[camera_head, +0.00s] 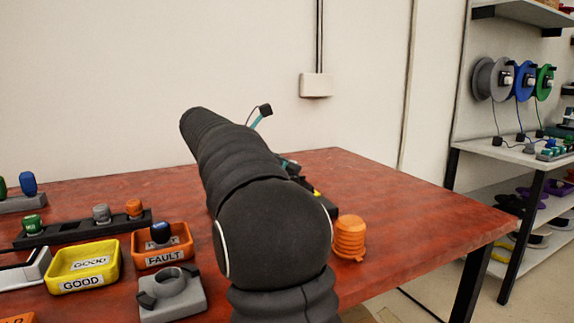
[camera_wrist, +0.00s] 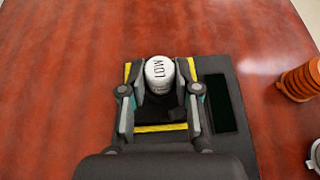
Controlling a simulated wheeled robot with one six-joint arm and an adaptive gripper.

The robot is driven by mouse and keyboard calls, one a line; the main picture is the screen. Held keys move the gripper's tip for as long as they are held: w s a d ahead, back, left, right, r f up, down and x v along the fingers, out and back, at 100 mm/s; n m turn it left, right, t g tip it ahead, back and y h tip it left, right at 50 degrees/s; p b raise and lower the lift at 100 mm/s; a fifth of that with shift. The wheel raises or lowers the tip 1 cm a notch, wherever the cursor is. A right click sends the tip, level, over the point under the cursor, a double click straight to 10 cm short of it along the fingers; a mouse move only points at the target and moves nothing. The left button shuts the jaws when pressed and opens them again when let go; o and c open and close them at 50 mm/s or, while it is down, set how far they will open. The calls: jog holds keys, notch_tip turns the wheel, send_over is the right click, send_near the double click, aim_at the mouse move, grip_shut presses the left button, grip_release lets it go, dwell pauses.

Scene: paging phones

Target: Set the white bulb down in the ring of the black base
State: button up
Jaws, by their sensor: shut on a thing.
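The white bulb (camera_wrist: 160,73), marked LOW, is between the fingers of my gripper (camera_wrist: 160,84) in the wrist view. My gripper is shut on it. The black base (camera_wrist: 240,140) lies on the red table below, with yellow edging around a dark area under the bulb. The bulb and fingers hide the ring, and I cannot tell whether the bulb touches the base. In the head view my arm hides the bulb and most of the gripper; only a dark edge of the base (camera_head: 331,210) shows beside the arm.
An orange ribbed piece (camera_head: 350,238) stands right of the base; it also shows in the wrist view (camera_wrist: 301,80). At left are a yellow GOOD tray (camera_head: 112,265), an orange FAULT tray (camera_head: 190,252), a grey ring holder (camera_head: 186,304) and a black rack (camera_head: 62,232).

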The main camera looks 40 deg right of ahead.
jog(key=shift+f, duration=0.25)
dwell(0.3)
jog(key=o, duration=1.4)
jog(key=shift+r, duration=0.1)
jog(key=shift+r, duration=2.85)
